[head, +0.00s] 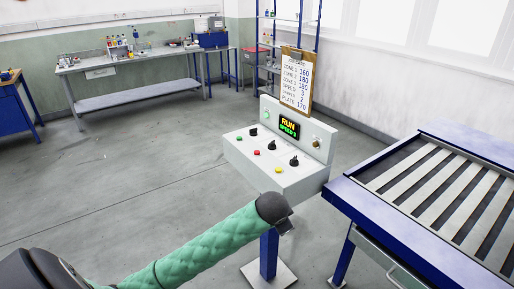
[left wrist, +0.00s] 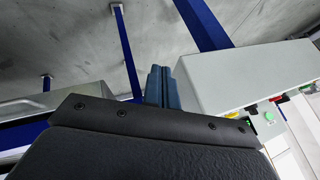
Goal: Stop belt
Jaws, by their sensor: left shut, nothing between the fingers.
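The control box (head: 270,165) stands on a blue post, with a display (head: 289,125) reading RUN, SPEED 3. On its sloped top are a green button (head: 239,138), a red button (head: 257,153), a yellow button (head: 278,168) and black knobs (head: 271,146). My left gripper (head: 286,226) is in front of and below the box's near edge, apart from the buttons. In the left wrist view its blue fingers (left wrist: 160,86) are together and empty, and the box (left wrist: 240,75) is at right. My right gripper is not in view.
A clipboard (head: 297,78) with zone settings stands above the box's back panel. A workbench (head: 140,60) with bottles is at the back left. The floor at left is clear.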

